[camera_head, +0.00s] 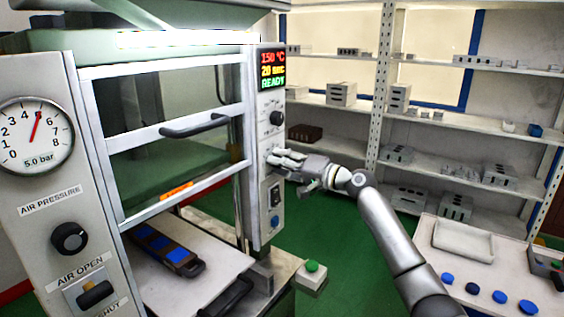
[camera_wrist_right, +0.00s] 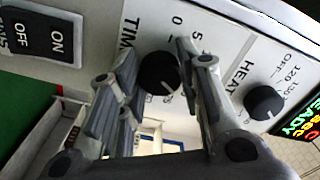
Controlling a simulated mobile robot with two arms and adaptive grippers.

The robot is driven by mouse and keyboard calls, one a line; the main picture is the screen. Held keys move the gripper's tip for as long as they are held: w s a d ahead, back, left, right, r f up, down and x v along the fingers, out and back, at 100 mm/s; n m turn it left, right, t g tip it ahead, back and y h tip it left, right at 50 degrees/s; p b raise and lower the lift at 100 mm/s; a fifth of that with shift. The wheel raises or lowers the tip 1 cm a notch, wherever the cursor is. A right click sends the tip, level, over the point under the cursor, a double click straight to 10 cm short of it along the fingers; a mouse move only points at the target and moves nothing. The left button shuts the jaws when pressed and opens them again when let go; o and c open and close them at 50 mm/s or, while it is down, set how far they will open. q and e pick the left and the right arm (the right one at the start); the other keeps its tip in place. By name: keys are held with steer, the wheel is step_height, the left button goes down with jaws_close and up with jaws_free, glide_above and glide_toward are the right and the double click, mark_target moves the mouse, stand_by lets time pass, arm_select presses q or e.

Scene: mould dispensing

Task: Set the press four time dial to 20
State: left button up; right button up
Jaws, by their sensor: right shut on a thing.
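The black time dial (camera_wrist_right: 159,73) sits on the press's light grey control panel (camera_head: 264,146), under a partly covered "TIM" label in the right wrist view. My right gripper (camera_head: 276,160) is at the panel, with its fingers on either side of the dial; it also shows in the right wrist view (camera_wrist_right: 152,80). It is shut on the dial. The dial is hidden by the gripper in the head view, and its pointer is hard to read. The display (camera_head: 272,69) shows 150 °C, 20 sec and READY. My left gripper is not in view.
The black heat dial (camera_head: 277,118) is just above the gripper, and an on/off switch (camera_head: 274,193) is below it. Shelves (camera_head: 452,121) with metal blocks stand behind; a table (camera_head: 478,270) is at lower right.

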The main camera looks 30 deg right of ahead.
steer(key=shift+r, duration=0.15)
steer(key=o, duration=1)
steer(key=shift+o, duration=0.2)
steer(key=v, duration=1.2)
